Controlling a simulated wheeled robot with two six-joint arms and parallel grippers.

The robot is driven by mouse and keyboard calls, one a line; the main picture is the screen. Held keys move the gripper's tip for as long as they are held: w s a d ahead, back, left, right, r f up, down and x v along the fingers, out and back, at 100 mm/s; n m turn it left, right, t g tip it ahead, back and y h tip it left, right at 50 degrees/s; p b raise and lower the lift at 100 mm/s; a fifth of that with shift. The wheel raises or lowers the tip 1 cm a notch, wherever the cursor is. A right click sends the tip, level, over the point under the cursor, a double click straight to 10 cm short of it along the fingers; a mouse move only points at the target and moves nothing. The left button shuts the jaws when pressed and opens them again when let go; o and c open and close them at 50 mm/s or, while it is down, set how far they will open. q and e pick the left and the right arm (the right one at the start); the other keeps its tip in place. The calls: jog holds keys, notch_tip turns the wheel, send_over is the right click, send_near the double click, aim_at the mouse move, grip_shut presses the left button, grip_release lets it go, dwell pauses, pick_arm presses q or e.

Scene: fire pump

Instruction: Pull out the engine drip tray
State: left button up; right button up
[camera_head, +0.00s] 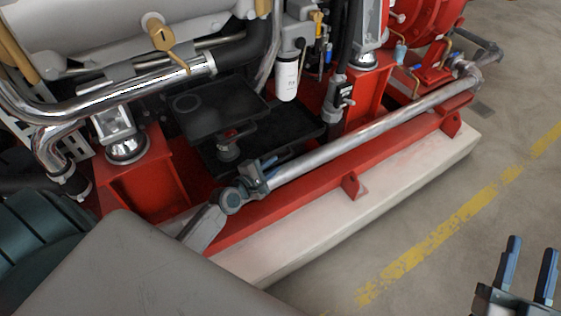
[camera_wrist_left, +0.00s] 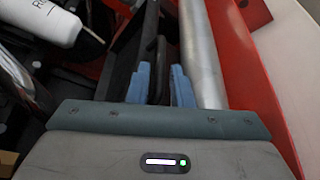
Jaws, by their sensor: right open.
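The engine drip tray (camera_head: 275,132) is a flat black pan low under the engine, behind a long silver pipe. Its dark wall (camera_wrist_left: 128,55) runs away from me in the left wrist view. My left gripper (camera_head: 262,172) is at the tray's front side, close to the pipe. In the left wrist view its blue fingers (camera_wrist_left: 161,85) stand on either side of a dark upright bar (camera_wrist_left: 158,58) at the tray's edge, and they look closed on it. My right gripper (camera_head: 528,262) is open and empty above the floor, far from the tray.
The silver pipe (camera_head: 365,132) runs beside the tray, close to my left fingers; it also shows in the left wrist view (camera_wrist_left: 202,60). A red rail (camera_head: 310,196) sits on a pale plinth (camera_head: 400,185). A white filter (camera_head: 287,80) hangs above. The floor at right is clear.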

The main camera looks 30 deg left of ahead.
aim_at(278, 161)
pick_arm(q)
jog(key=x, duration=0.3)
jog(key=shift+w+f+b, duration=0.15)
jog(key=shift+b, duration=0.2)
jog(key=shift+w+d, duration=0.1)
jog(key=shift+w, duration=0.45)
pick_arm(e)
jog(key=shift+s+r+n+t+y, duration=0.2)
jog(key=shift+s+r+t, duration=0.2)
jog(key=shift+r+t, duration=0.4)
jog(key=shift+s+r+n+t+y, duration=0.2)
jog(key=shift+s+r+t, duration=0.25)
jog(key=shift+r, duration=0.5)
jog(key=shift+s+r+n+t+y, duration=0.2)
jog(key=shift+s+r+t, duration=0.15)
jog(key=shift+r+t, duration=0.45)
jog(key=shift+r, duration=0.1)
pick_arm(q)
grip_shut()
